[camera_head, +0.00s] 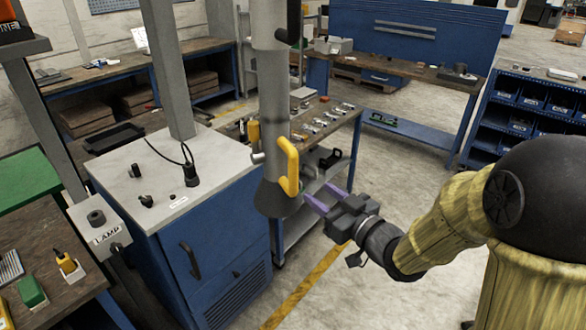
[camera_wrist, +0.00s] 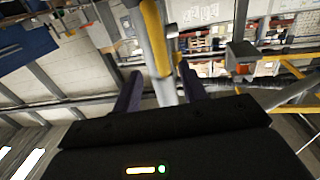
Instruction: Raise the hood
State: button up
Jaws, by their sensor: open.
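The hood (camera_head: 277,200) is a dark cone at the lower end of a vertical grey duct (camera_head: 271,110). A yellow handle (camera_head: 291,165) is fixed to the right side of the duct, just above the hood. My gripper (camera_head: 316,191) is open and empty, its purple fingers pointing at the handle from the right, with a small gap at its lower end. In the wrist view, the yellow handle (camera_wrist: 155,38) lines up between the fingers of my gripper (camera_wrist: 161,80), with the grey duct behind it. I see no contact.
A blue cabinet with a grey top (camera_head: 150,175) stands left of the hood, carrying a black cable and small fittings. A grey lamp box (camera_head: 100,225) is at the left. A tool bench (camera_head: 325,125) stands behind the duct. The floor to the right is open.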

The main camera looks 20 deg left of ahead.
aim_at(296, 175)
jog(key=p+x, duration=0.3)
jog(key=x, duration=0.8)
jog(key=shift+c, duration=0.2)
grip_shut()
